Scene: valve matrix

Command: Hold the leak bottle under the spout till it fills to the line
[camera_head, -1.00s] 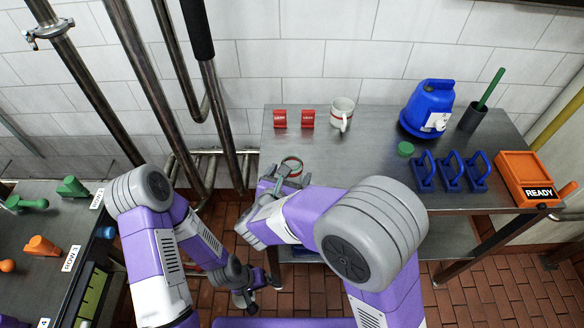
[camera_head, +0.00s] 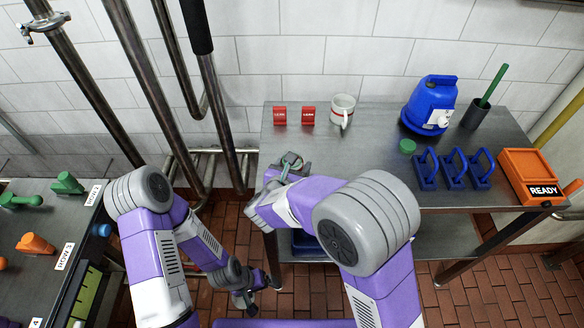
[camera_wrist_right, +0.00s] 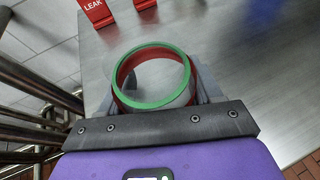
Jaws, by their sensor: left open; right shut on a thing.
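The leak bottle appears to be the clear round vessel with a green rim and a red band (camera_wrist_right: 150,103) in the right wrist view. My right gripper (camera_head: 287,168) is shut on it, at the front left corner of the steel table in the head view. The arm and hand partly hide the bottle there, and its fill line and contents cannot be made out. My left gripper (camera_head: 244,298) is open and empty, low over the brick floor. I cannot tell which part is the spout; a clamp-like fitting (camera_head: 46,28) sits on a pipe at the upper left.
Upright steel pipes (camera_head: 143,85) stand left of the steel table (camera_head: 375,125). On it are two red tags (camera_head: 308,115), a mug (camera_head: 342,110), a blue canister (camera_head: 430,105), blue hooked pieces (camera_head: 453,168) and an orange READY box (camera_head: 531,175). Another bench (camera_head: 35,222) is at left.

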